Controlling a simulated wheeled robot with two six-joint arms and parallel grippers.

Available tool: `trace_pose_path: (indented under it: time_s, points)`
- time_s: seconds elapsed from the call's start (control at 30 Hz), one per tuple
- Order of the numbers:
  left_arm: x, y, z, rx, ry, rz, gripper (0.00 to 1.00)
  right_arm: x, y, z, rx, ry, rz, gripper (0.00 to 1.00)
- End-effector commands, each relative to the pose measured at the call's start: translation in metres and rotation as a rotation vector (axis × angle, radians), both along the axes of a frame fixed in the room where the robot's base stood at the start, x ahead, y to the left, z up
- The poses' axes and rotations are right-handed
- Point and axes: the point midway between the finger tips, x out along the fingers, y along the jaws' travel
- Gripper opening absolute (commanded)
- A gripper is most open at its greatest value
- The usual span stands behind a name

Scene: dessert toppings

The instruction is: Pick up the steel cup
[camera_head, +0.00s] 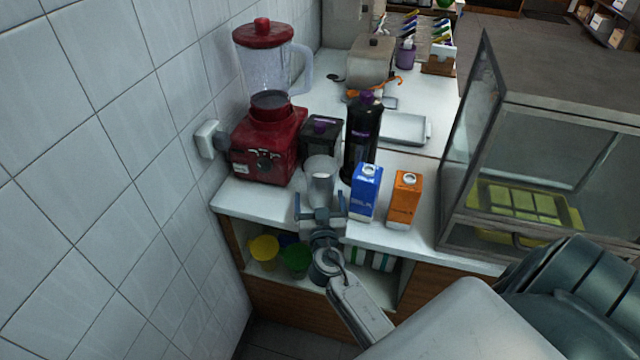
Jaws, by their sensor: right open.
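The steel cup (320,178) stands upright near the front edge of the white counter, left of the blue milk carton. My right gripper (320,203) is open at the counter's front edge. Its two fingers point toward the counter and show on the left and right of the cup's lower part. A gap shows between each finger and the cup; how far the fingers reach along its sides is hard to tell. The cup's base is partly hidden by the gripper. My left gripper is not in view.
A red blender (268,140) and dark containers stand behind the cup. A blue carton (366,193) and an orange carton (404,199) stand close on its right. A glass display case (545,120) is further right. Below, a shelf holds yellow (264,250) and green (296,259) cups.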

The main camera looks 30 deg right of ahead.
Motion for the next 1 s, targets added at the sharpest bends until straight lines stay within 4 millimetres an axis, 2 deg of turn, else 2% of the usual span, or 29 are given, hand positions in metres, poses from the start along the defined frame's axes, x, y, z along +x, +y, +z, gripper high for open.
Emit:
trace_pose_path:
  time_s: [0.03, 0.17, 0.33, 0.6, 0.9, 1.0]
  points:
    - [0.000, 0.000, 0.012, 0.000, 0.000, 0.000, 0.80, 0.005, -0.005, 0.009, -0.004, 0.000, 0.000, 0.90]
    - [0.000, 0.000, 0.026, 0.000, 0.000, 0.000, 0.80, 0.017, -0.017, 0.013, -0.003, 0.001, 0.000, 0.90]
    - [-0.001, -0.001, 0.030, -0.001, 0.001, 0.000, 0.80, 0.032, -0.024, 0.008, -0.001, 0.000, -0.001, 0.90]
    - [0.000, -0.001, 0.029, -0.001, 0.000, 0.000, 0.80, 0.034, -0.025, 0.006, 0.000, 0.000, 0.000, 0.90]
    - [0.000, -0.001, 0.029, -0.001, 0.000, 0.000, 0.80, 0.034, -0.025, 0.006, 0.000, 0.000, 0.000, 0.31]
    - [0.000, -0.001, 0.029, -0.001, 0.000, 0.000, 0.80, 0.034, -0.025, 0.007, 0.000, -0.002, 0.000, 0.28]
